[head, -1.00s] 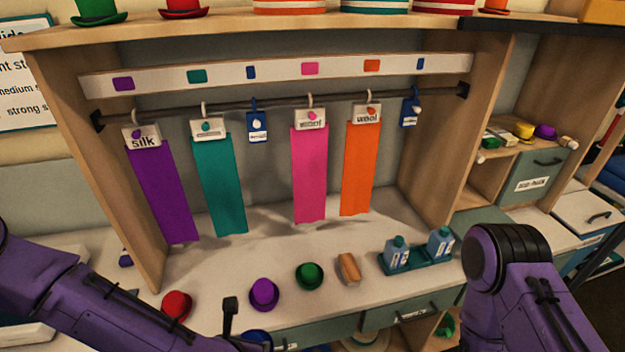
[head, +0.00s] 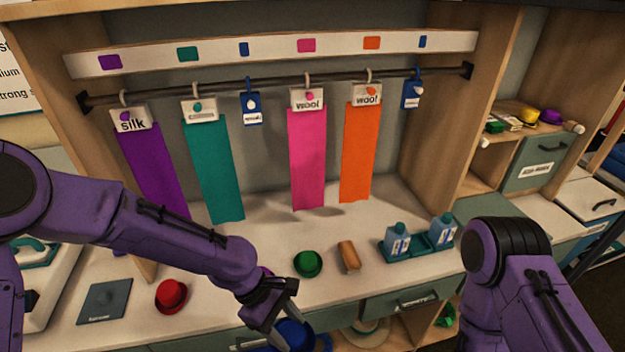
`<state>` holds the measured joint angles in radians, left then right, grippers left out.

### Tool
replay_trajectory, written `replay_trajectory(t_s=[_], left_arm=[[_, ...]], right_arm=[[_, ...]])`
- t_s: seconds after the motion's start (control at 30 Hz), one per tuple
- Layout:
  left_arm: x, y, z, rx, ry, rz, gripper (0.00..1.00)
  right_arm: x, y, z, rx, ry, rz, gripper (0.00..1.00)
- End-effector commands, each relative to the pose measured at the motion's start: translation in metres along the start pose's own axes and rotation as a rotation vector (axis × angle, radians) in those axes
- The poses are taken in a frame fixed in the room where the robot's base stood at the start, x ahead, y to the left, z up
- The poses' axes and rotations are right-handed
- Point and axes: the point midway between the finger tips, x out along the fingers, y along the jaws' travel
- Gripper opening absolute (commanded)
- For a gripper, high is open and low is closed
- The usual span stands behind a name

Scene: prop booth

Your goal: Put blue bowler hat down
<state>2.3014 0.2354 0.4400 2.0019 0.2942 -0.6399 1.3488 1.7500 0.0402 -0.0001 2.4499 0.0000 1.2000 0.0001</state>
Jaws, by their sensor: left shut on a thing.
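The blue bowler hat (head: 294,336) is at the bottom of the head view, in front of the counter's front edge. My left gripper (head: 287,315) is shut on it, and the gripper partly covers it. The counter (head: 230,287) behind it holds a red hat (head: 171,296) at left and a green hat (head: 308,263) at centre. A purple hat (head: 266,271) is mostly hidden behind my left wrist. My right arm shows at the lower right, but its gripper is out of the picture.
A brown brush-like block (head: 348,256) and a teal tray (head: 421,250) with two blue bottles stand right of the green hat. Purple, teal, pink (head: 308,160) and orange cloths hang from a rail above the counter. A dark square pad (head: 104,302) lies at left.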

Motion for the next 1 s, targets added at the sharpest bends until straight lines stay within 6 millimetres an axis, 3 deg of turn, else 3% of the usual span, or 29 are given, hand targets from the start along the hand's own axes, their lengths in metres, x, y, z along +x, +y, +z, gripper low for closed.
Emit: replay_trajectory(t_s=[0.03, 0.13, 0.3, 0.5, 0.7, 1.0], left_arm=[[0.004, -0.001, -0.015, 0.109, 0.002, -0.067, 0.27], [-0.005, -0.009, -0.041, 0.347, 0.002, -0.22, 0.27], [-0.031, -0.015, -0.092, 0.68, 0.001, -0.432, 0.27], [-0.063, -0.003, -0.144, 0.91, 0.001, -0.58, 0.27], [-0.067, 0.02, -0.161, 0.932, -0.003, -0.597, 0.27], [-0.065, 0.022, -0.158, 0.943, 0.0, -0.609, 0.27]], right_arm=[[0.012, -0.001, 0.005, 0.0, 0.0, 0.0, 0.43], [0.025, -0.002, 0.011, 0.0, 0.0, 0.0, 0.43], [0.048, -0.004, 0.02, 0.0, 0.0, 0.0, 0.43], [0.077, -0.007, 0.032, 0.0, 0.0, 0.0, 0.43], [0.099, -0.009, 0.041, 0.0, 0.0, 0.0, 0.43], [0.104, -0.009, 0.043, 0.0, 0.0, 0.0, 0.43]])
